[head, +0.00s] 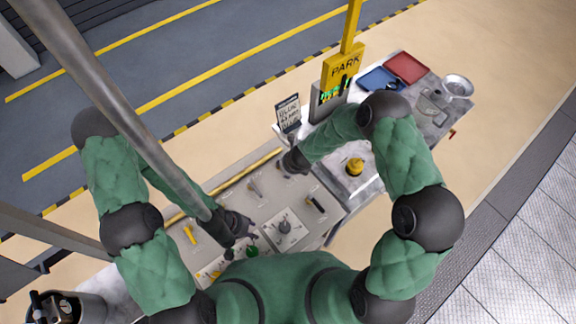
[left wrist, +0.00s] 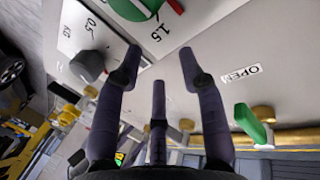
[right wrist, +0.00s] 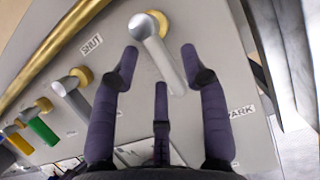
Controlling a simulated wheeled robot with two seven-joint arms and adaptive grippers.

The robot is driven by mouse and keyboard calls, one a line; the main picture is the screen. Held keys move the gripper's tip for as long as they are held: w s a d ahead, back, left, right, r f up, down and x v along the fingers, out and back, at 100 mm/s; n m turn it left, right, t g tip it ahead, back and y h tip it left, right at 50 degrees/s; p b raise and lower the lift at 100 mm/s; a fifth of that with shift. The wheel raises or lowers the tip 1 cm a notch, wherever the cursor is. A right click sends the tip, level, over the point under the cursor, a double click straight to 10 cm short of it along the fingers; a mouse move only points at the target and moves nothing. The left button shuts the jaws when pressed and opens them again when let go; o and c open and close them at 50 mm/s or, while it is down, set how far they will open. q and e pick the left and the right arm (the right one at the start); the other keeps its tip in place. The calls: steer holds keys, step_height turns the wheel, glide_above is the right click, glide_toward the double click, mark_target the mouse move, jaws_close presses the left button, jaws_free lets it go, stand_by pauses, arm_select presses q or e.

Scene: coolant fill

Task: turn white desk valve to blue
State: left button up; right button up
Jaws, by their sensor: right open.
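In the right wrist view a pale grey-white lever valve (right wrist: 160,50) on a brass base stands on the desk panel, its handle pointing down between my fingers. My right gripper (right wrist: 160,62) is open around or just above this handle; contact cannot be told. SHUT and PARK labels lie on either side. A second whitish lever (right wrist: 75,98) stands to the left. I cannot clearly make out a blue mark on the panel. In the head view my right gripper (head: 291,162) is at the panel's far right end. My left gripper (left wrist: 160,68) is open and empty over the panel.
The left wrist view shows a green dial (left wrist: 135,8), a dark knob (left wrist: 87,65) and a green lever (left wrist: 250,125) by an OPEN label. Green (right wrist: 42,131) and yellow levers stand left in the right wrist view. A yellow PARK post (head: 343,68) rises behind.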

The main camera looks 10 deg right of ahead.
steer(key=v, duration=1.1)
steer(key=shift+s+r, duration=0.15)
steer(key=shift+r, duration=0.15)
steer(key=shift+d, duration=0.1)
